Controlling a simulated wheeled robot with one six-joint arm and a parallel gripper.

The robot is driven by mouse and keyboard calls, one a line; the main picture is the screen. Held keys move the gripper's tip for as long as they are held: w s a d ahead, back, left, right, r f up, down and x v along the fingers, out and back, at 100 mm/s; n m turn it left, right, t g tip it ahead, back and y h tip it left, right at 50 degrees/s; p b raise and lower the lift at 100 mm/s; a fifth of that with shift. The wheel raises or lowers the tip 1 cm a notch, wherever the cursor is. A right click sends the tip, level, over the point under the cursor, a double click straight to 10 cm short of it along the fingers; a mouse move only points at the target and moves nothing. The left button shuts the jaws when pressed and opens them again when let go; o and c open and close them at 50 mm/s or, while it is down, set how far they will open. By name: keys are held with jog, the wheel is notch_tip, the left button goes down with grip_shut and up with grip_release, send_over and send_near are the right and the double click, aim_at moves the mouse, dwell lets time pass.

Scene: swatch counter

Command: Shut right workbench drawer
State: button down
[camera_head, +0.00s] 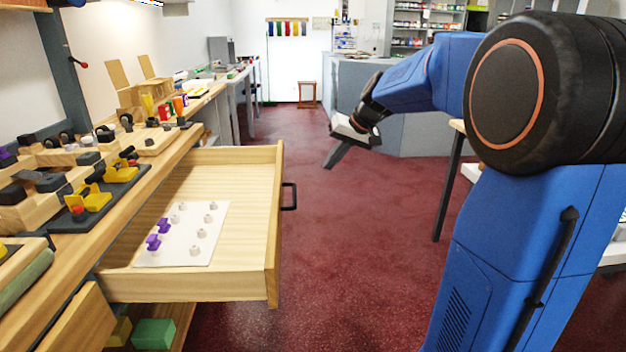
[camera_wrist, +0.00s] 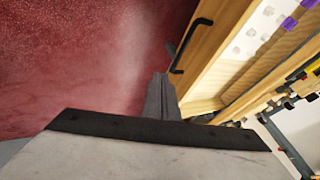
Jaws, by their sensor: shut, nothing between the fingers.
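The wooden workbench drawer (camera_head: 275,215) is pulled far out from the bench at the left in the head view. Its front carries a black bar handle (camera_head: 289,196). A white sheet (camera_head: 216,215) with small white and purple parts lies inside it. My gripper (camera_head: 332,161) is shut and empty, in the air to the right of the drawer front, apart from the handle in the head view. In the wrist view the shut fingers (camera_wrist: 163,84) point toward the area beside the handle (camera_wrist: 192,46), and the drawer front (camera_wrist: 218,50) runs along the right.
The workbench top (camera_head: 160,170) holds wooden blocks, yellow clamps and tools. Another wooden front (camera_head: 80,322) and a green block (camera_head: 153,333) are below. Red floor (camera_head: 340,260) is clear right of the drawer. A grey counter (camera_head: 410,130) stands behind my gripper.

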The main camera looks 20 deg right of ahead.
jog(key=w+a+f, duration=0.5)
jog(key=a+f, duration=0.1)
jog(key=f, duration=0.3)
jog(key=shift+w+a, duration=0.3)
jog(key=shift+a, duration=0.05)
jog(key=shift+a, duration=0.1)
send_over(203, 205)
jog(key=shift+s, duration=0.15)
jog(key=shift+w+a, duration=0.3)
jog(key=shift+a, duration=0.45)
jog(key=shift+a, duration=0.1)
